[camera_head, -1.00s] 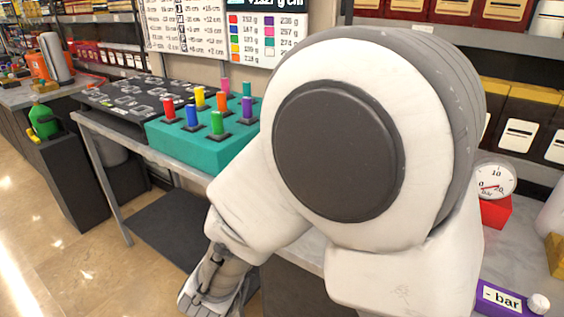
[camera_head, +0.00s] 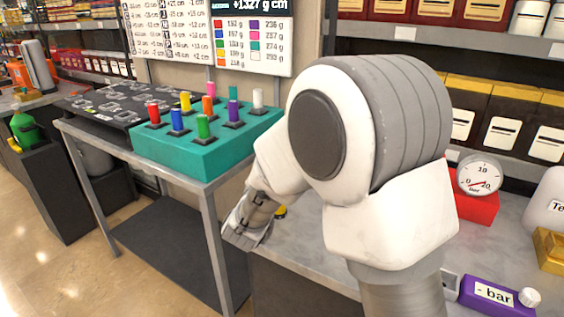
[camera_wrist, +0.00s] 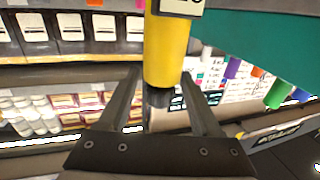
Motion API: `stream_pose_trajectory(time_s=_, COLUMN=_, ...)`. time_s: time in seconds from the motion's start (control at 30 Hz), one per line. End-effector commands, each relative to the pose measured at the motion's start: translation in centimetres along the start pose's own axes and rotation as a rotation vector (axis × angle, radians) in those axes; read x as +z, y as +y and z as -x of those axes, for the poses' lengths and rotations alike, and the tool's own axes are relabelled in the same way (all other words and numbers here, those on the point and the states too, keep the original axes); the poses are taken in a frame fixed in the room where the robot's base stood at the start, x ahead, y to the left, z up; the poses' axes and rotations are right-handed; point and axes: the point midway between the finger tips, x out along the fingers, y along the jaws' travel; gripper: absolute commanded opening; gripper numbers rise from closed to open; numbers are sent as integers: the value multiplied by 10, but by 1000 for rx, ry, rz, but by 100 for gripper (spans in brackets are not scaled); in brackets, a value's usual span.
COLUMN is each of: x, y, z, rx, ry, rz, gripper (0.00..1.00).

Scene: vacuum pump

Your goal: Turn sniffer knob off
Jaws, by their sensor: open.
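In the wrist view, which looks upside down, a yellow cylinder (camera_wrist: 167,50) with a black knob-like end (camera_wrist: 160,97) lies between the two fingers of my gripper (camera_wrist: 160,74). A label, mostly cut off, is on the cylinder. The fingers are apart, one on each side; I cannot tell whether they touch it. In the head view my gripper (camera_head: 248,222) is low at the left end of the grey counter, and only a small yellow and black piece (camera_head: 281,211) shows beside it. My arm hides the rest. No readable sniffer label shows.
A teal box (camera_head: 190,155) with several coloured pegs stands on the table at the left. On the counter at right are a red-based gauge (camera_head: 479,177), a purple "- bar" box (camera_head: 492,296) with a white knob, and a gold block (camera_head: 549,250). Shelves stand behind.

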Motion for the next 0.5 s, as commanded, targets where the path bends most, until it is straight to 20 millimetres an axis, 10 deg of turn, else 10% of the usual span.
stream_pose_trajectory(time_s=0.5, x=0, y=0, z=-19, rx=0, ry=1, rz=1, gripper=63)
